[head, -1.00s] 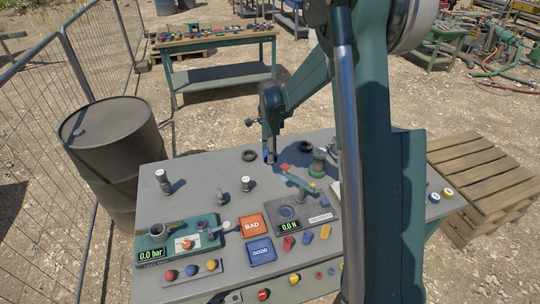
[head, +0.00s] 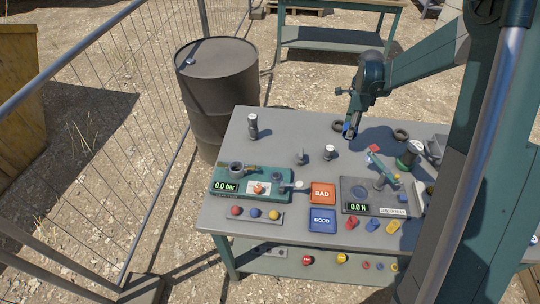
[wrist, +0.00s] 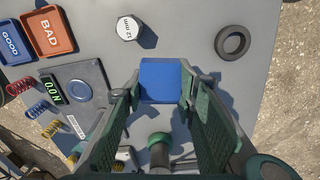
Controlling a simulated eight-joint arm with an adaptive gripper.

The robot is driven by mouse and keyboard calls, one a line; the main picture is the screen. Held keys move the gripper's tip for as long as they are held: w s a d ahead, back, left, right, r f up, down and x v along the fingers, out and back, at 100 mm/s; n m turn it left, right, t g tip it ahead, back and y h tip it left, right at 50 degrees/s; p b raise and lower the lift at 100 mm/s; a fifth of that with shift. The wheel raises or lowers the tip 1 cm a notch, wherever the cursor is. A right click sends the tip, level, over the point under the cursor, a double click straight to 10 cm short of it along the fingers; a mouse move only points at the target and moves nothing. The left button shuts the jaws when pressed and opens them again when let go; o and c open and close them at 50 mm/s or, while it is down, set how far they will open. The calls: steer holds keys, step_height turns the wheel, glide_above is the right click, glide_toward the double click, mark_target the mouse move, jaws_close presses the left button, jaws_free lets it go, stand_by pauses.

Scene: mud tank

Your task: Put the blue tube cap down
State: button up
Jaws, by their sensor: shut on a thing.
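The blue tube cap (wrist: 160,80) is between the two fingertips of my gripper (wrist: 161,90) in the wrist view, with both fingers against its sides. In the head view my gripper (head: 351,131) points down over the back part of the grey table (head: 290,125). The gap between the cap and the table top is hard to judge. The cap's underside is hidden.
Black rings (head: 401,135) lie nearby; one also shows in the wrist view (wrist: 233,42). A white-topped piece marked 12 mm (wrist: 130,28) stands close by. The orange BAD tray (head: 322,193), blue GOOD tray (head: 322,220) and force gauge (head: 358,208) are nearer the front.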

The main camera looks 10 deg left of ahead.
steer(key=s+a+n, duration=0.1)
steer(key=s+a, duration=0.2)
steer(key=a, duration=1.3)
steer(key=s+a+n, duration=0.1)
steer(key=s+a, duration=0.2)
steer(key=a, duration=1.4)
steer(key=shift+s+a+t, duration=0.15)
steer(key=shift+t, duration=0.15)
steer(key=shift+f+b, duration=0.35)
steer(key=shift+f, duration=2.7)
steer(key=shift+f, duration=1.85)
steer(key=shift+f+b, duration=0.2)
steer(key=shift+b, duration=0.1)
